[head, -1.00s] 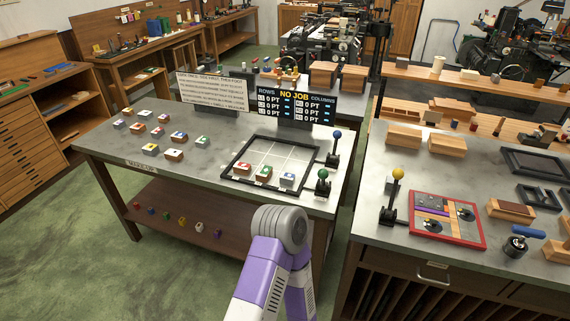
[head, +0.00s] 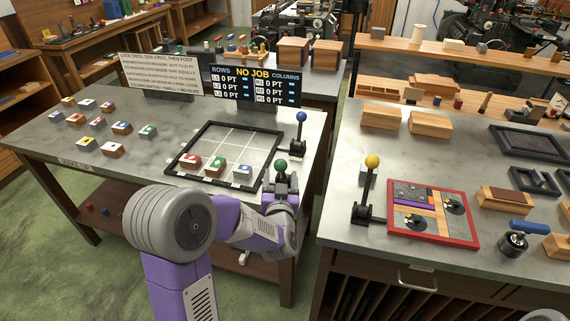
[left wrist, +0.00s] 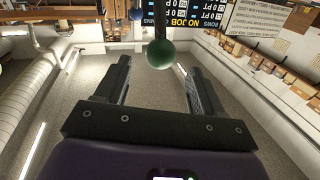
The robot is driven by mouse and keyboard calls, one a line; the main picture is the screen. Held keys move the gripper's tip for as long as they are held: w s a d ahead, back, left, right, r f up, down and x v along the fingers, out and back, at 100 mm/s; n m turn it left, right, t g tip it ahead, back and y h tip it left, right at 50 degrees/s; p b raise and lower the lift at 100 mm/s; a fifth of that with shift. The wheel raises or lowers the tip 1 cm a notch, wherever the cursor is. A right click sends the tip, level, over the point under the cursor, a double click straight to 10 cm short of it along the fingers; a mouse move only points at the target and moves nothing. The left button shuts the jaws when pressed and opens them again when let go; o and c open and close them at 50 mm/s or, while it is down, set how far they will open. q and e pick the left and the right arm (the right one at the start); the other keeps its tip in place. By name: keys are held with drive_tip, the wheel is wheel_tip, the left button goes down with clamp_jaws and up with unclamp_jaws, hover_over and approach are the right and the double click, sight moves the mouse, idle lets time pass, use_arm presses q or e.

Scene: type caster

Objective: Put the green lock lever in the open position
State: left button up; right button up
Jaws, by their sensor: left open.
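The green lock lever (head: 281,165) stands roughly upright at the frame's near right corner, by the table's right edge. Its round green knob (left wrist: 161,54) also shows in the left wrist view, near the fingertips and between their lines, with its dark stem beyond. I cannot tell whether the fingers straddle it. My left gripper (left wrist: 157,70) is open, with both dark fingers apart and nothing held. In the head view, my left wrist reaches in just below the lever; the fingers are hard to make out there. The lever's base is partly hidden. My right gripper is not in view.
A blue-knobbed lever (head: 301,118) stands behind the green one. The black frame (head: 223,125) holds several type blocks at its near side. A yellow-knobbed lever (head: 372,162) and a red tray (head: 474,225) are on the right bench. A gap separates the benches.

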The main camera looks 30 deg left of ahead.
sight(280, 169)
use_arm(q)
drive_tip(key=shift+x, duration=3.2)
clamp_jaws()
